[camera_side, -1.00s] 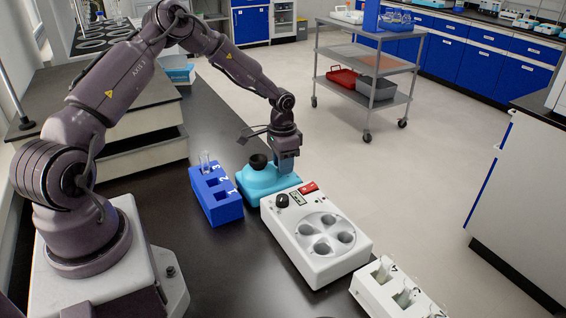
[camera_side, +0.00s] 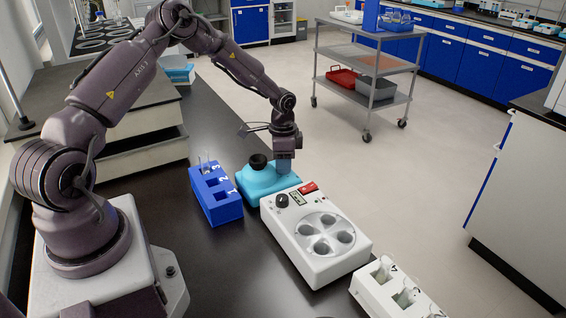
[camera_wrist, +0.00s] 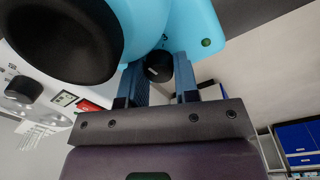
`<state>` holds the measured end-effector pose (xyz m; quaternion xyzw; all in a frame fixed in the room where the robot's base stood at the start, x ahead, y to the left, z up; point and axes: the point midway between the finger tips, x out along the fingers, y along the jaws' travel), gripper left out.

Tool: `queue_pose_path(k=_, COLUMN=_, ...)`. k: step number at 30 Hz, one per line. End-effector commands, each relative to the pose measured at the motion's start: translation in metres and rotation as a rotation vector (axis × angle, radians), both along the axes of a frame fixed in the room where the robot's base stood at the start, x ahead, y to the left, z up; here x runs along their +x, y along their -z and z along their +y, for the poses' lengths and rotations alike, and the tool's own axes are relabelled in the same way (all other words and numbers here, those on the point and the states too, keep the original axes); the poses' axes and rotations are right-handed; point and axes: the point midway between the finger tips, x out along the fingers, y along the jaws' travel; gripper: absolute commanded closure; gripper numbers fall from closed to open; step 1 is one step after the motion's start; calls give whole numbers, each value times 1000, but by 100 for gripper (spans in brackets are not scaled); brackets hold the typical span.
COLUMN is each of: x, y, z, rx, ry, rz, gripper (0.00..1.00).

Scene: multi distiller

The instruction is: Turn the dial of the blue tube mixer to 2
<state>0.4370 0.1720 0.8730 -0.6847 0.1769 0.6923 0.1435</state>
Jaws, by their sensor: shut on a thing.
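The blue tube mixer (camera_side: 262,180) stands on the dark bench, with a black cup (camera_side: 258,161) on top. In the wrist view its light blue body (camera_wrist: 185,25) fills the upper middle and its black cup (camera_wrist: 65,40) the upper left. The mixer's small black dial (camera_wrist: 157,72) sits between the two blue fingers of my gripper (camera_wrist: 160,66), which is shut on it. A white mark shows on the dial, but I cannot read its setting. In the side view my gripper (camera_side: 284,166) points down at the mixer's far right side and the dial is hidden.
A white device (camera_side: 318,262) with a black knob and red switch stands close in front of the mixer. A blue tube rack (camera_side: 222,212) is to the left. A white tube rack (camera_side: 375,297) is at the front right.

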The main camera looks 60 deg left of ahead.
Motion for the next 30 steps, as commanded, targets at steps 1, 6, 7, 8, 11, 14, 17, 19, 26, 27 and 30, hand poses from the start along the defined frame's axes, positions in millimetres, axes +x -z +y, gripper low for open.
queue_pose_path(k=1, x=0, y=-1, z=1, rx=1, ry=-1, rz=0, gripper=95)
queue_pose_path(k=6, x=0, y=-1, z=1, rx=1, ry=-1, rz=0, gripper=46)
queue_pose_path(k=7, x=0, y=-1, z=1, rx=1, ry=-1, rz=0, gripper=46)
queue_pose_path(k=8, x=0, y=-1, z=0, rx=1, ry=-1, rz=0, gripper=46)
queue_pose_path(k=11, x=0, y=0, z=0, rx=1, ry=-1, rz=0, gripper=46)
queue_pose_path(k=14, x=0, y=-1, z=0, rx=1, ry=-1, rz=0, gripper=46)
queue_pose_path(k=17, x=1, y=-7, z=1, rx=1, ry=-2, rz=-2, gripper=46)
queue_pose_path(k=19, x=1, y=-17, z=2, rx=3, ry=-1, rz=-4, gripper=46)
queue_pose_path(k=26, x=2, y=-67, z=3, rx=5, ry=0, rz=-4, gripper=46)
queue_pose_path(k=27, x=3, y=-76, z=4, rx=4, ry=-2, rz=-5, gripper=46)
queue_pose_path(k=30, x=3, y=-96, z=5, rx=4, ry=-1, rz=-4, gripper=46)
